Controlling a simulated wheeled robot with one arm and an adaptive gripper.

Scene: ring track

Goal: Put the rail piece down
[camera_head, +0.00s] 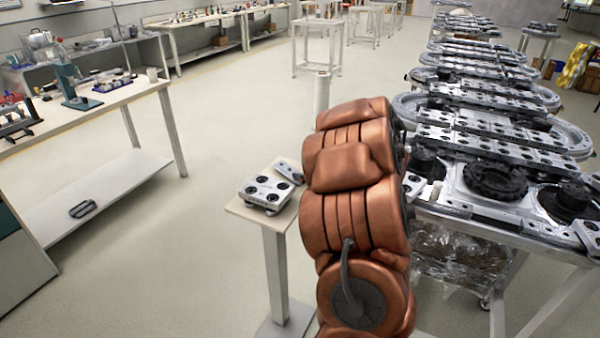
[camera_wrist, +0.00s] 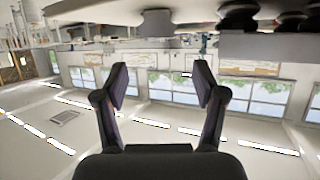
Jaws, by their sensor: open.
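My gripper (camera_wrist: 160,85) shows in the wrist view with its two dark fingers spread apart and nothing between them. In the head view it is hidden behind my copper-coloured arm. In the head view a grey piece with several black round spots (camera_head: 267,192) lies on the small stand (camera_head: 240,211) left of my arm. It looks like a rail piece, and a smaller grey piece (camera_head: 289,172) lies next to it. I cannot tell which one the task means. The long ring track (camera_head: 470,135) of similar grey pieces runs along the table at the right.
A workbench (camera_head: 85,112) with tools stands at the left. White frame tables (camera_head: 317,48) stand further back. The floor (camera_head: 225,110) between the workbench and the small stand is clear. The track table's frame (camera_head: 500,235) is close on the right of my arm.

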